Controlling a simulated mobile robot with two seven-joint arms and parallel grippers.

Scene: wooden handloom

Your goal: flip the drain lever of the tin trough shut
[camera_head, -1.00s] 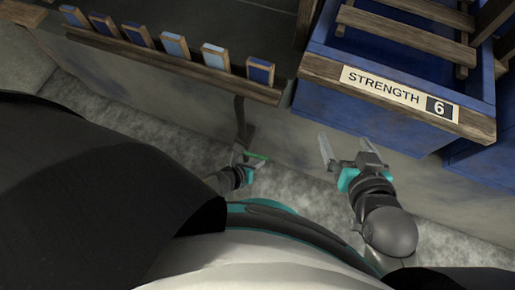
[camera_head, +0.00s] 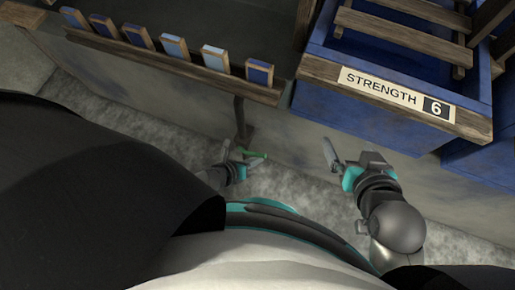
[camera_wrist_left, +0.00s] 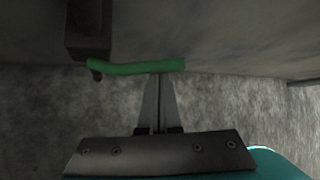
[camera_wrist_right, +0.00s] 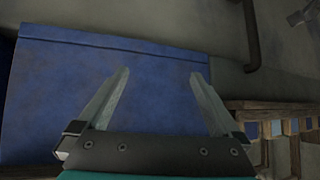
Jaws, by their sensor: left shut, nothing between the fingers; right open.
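The green drain lever (camera_head: 255,155) sticks out to the right from the foot of a dark downpipe (camera_head: 240,118). In the left wrist view the lever (camera_wrist_left: 140,67) lies crosswise, its left end at a dark block (camera_wrist_left: 88,30). My left gripper (camera_head: 226,150) is shut and empty, just left of the lever in the head view. In the left wrist view its fingertips (camera_wrist_left: 160,80) are right below the lever's right half; I cannot tell whether they touch. My right gripper (camera_head: 328,150) is open and empty, right of the lever. I cannot make out the tin trough for certain.
A wooden rail with blue sample blocks (camera_head: 173,46) runs above the pipe. A blue bin with a sign "STRENGTH 6" (camera_head: 392,93) stands at the upper right and fills much of the right wrist view (camera_wrist_right: 85,70). The grey floor (camera_head: 300,190) between the grippers is clear.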

